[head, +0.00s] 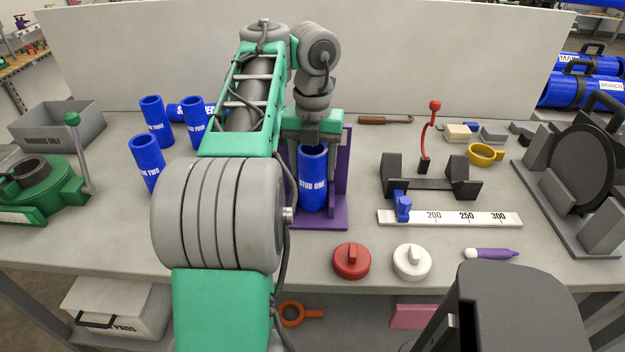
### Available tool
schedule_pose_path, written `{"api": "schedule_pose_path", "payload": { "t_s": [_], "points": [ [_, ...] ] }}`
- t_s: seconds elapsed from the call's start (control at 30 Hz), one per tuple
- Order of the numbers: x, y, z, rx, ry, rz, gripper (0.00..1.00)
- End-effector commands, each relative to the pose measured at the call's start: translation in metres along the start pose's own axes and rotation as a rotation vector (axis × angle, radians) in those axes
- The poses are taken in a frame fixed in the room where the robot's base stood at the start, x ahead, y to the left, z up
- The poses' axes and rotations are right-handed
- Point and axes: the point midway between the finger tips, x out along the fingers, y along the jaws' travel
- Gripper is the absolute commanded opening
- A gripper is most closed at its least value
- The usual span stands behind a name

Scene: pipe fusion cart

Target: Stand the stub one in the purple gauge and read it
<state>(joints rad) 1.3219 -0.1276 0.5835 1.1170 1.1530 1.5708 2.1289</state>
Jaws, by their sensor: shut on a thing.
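The blue tube labelled "STUB ONE" (312,185) stands upright at the purple gauge (338,188), in front of its tall back plate and above its base. I cannot tell whether its bottom rests on the base. My gripper (313,144) is at the top of the tube, shut on it from above. The fingers are mostly hidden by the wrist and the tube rim. My arm hides the left part of the gauge. No gauge reading is legible in the head view.
Several blue stubs, including stub two (146,163), stand at left near a green machine (48,190). A white scale (450,218) with a blue slider lies right of the gauge. Red (351,261) and white (412,261) caps sit in front. A grey wall (430,60) stands behind.

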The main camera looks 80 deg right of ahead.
Motion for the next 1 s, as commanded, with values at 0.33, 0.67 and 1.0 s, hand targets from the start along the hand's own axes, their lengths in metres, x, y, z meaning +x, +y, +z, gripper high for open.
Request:
{"api": "schedule_pose_path", "payload": {
  "t_s": [0.33, 0.67, 1.0],
  "points": [
    [0.0106, 0.0005, -0.0001, 0.0, -0.003, 0.0, 0.07],
    [0.0127, 0.0006, -0.0003, 0.0, -0.002, 0.0, 0.77],
    [0.0081, 0.0006, -0.0004, 0.0, -0.002, 0.0, 0.8]
  ]
}}
